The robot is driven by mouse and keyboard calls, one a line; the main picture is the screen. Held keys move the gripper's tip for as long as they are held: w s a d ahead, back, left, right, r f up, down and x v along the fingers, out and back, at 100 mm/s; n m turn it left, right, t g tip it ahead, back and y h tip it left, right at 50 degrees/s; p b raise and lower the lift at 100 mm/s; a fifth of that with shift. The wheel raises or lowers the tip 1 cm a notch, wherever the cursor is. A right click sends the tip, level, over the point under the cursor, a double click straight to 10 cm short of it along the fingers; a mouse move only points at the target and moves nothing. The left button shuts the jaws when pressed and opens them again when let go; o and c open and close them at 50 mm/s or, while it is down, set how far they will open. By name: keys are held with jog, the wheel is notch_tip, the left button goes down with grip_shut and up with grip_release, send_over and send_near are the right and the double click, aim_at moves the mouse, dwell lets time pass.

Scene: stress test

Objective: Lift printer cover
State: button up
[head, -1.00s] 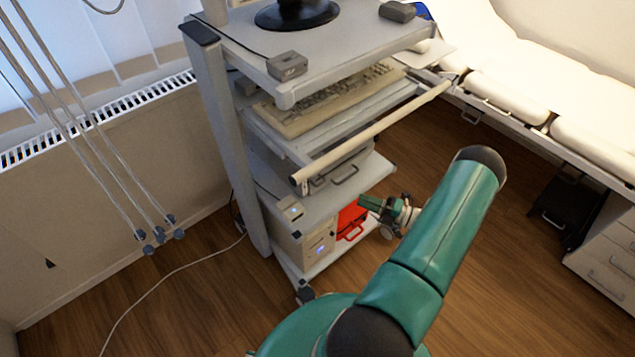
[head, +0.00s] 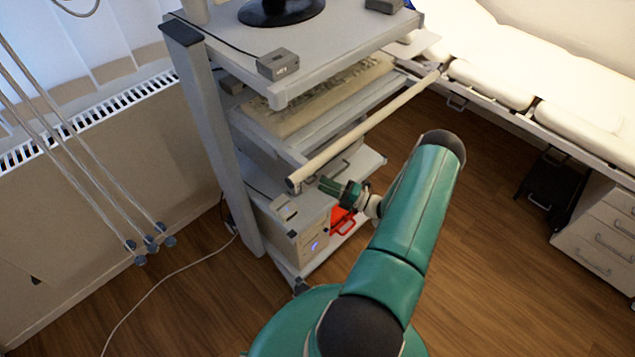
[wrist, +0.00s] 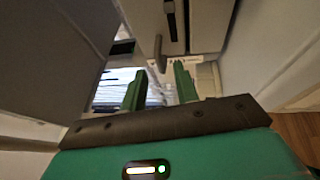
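A grey printer-like unit (head: 352,160) sits on the trolley's middle shelf, mostly hidden behind the pale front bar and my gripper. In the wrist view its light grey front (wrist: 207,28) appears ahead, with a narrow grey handle (wrist: 160,50). My gripper (head: 324,185) is at the front of this shelf, just below the bar. In the wrist view my gripper (wrist: 160,70) shows two green fingers apart with nothing held between them. The handle lies just beyond the gap; contact cannot be told.
The pale bar (head: 365,130) crosses the trolley front above my gripper. A keyboard shelf (head: 330,95) and top shelf (head: 340,45) are above. A red case (head: 342,222) and computer (head: 312,243) are below. A couch (head: 520,85) stands right; open floor (head: 490,255) lies between.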

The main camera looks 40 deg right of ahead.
jog(key=shift+x, duration=1.6)
grip_shut()
jog(key=shift+r, duration=0.15)
